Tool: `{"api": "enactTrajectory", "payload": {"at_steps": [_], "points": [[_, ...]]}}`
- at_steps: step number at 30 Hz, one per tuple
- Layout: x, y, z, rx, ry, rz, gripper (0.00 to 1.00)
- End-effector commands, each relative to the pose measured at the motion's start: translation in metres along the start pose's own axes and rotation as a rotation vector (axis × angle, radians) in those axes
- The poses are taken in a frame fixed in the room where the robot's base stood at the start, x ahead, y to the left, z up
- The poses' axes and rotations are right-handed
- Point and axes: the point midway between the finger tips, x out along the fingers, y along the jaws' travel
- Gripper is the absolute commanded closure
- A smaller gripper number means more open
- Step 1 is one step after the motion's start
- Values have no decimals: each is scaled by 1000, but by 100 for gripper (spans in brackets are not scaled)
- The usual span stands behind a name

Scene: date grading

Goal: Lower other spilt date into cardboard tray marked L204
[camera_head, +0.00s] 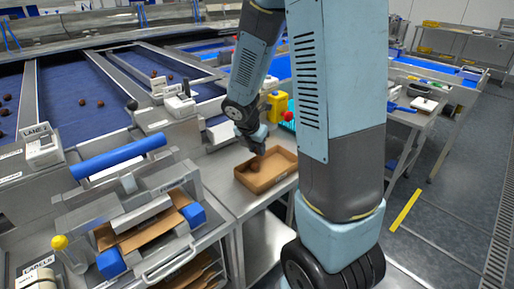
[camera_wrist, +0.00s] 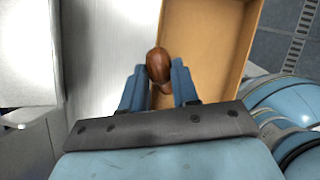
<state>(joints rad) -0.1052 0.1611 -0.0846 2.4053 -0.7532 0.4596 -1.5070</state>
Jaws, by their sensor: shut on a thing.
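A brown date (camera_wrist: 158,66) is held between the two blue fingers of my gripper (camera_wrist: 158,80) in the wrist view. My gripper (camera_head: 257,152) is over the left part of an open cardboard tray (camera_head: 284,160) in the head view. The tray also fills the upper middle of the wrist view (camera_wrist: 215,50), with the date near its left wall. The head view shows a brown date (camera_head: 254,166) just below the gripper, at the tray's left side. Whether it touches the tray floor I cannot tell. The tray's front bears a pale label too small to read.
A steel bench (camera_head: 215,165) carries the tray. A yellow box with a red button (camera_head: 277,106) stands behind it. Blue conveyor lanes (camera_head: 75,95) with several dates lie at the left. A blue roller (camera_head: 118,156) and label boxes (camera_head: 41,146) stand left of the bench.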

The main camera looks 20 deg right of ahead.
Motion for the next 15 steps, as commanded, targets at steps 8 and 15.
{"api": "enactTrajectory", "payload": {"at_steps": [8, 15], "points": [[3, 0, -1, 0, 0, -1, 80], [6, 0, -2, 0, -1, 0, 80]]}}
